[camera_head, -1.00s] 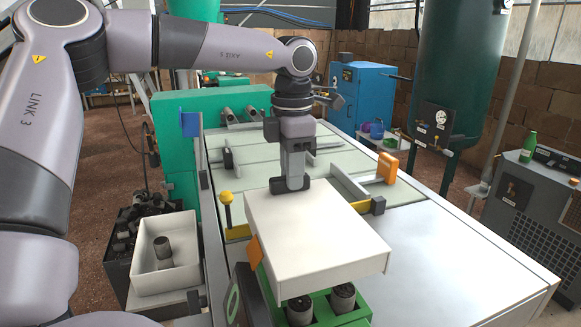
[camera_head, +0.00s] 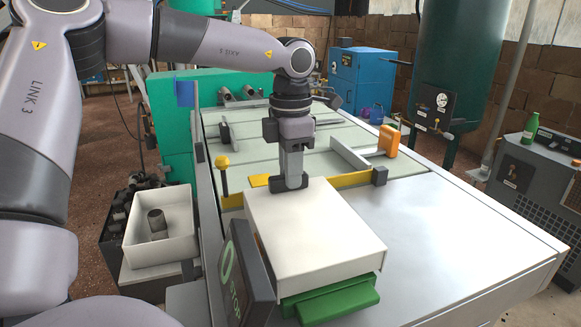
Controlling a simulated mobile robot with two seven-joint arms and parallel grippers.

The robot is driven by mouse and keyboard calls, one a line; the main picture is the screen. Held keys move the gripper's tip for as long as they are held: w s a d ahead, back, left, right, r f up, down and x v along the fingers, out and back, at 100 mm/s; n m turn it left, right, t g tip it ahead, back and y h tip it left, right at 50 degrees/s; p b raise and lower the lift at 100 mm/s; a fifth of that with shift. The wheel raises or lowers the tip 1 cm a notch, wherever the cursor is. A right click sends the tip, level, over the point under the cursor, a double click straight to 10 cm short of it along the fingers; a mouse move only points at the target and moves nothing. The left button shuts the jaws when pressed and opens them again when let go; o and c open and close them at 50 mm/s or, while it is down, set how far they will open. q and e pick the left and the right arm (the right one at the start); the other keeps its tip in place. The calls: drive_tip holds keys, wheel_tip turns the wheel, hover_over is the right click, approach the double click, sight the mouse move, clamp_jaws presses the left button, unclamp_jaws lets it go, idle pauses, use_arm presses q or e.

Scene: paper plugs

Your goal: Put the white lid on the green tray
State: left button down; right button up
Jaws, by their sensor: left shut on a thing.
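The white lid (camera_head: 315,228) is a shallow box-like cover in the middle of the head view. My left gripper (camera_head: 290,186) is shut on the lid's far edge. The green tray (camera_head: 335,302) lies under the lid on the table, and only its near end shows. The lid covers the rest of the tray and whatever is in it. I cannot tell whether the lid rests on the tray or is held just above it. My right gripper is not in view.
A dark panel marked STOP (camera_head: 243,275) stands close to the left of the lid. A yellow bar (camera_head: 345,181) and a yellow-knobbed post (camera_head: 222,163) are behind it. A white bin (camera_head: 160,240) holding a grey plug is at left. The table (camera_head: 450,230) is clear at right.

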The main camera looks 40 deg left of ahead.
use_arm(q)
drive_tip(key=shift+f+b, duration=0.45)
drive_tip(key=shift+f, duration=0.15)
idle(0.8)
drive_tip(key=c, duration=0.9)
unclamp_jaws()
drive_tip(key=shift+r, duration=3.6)
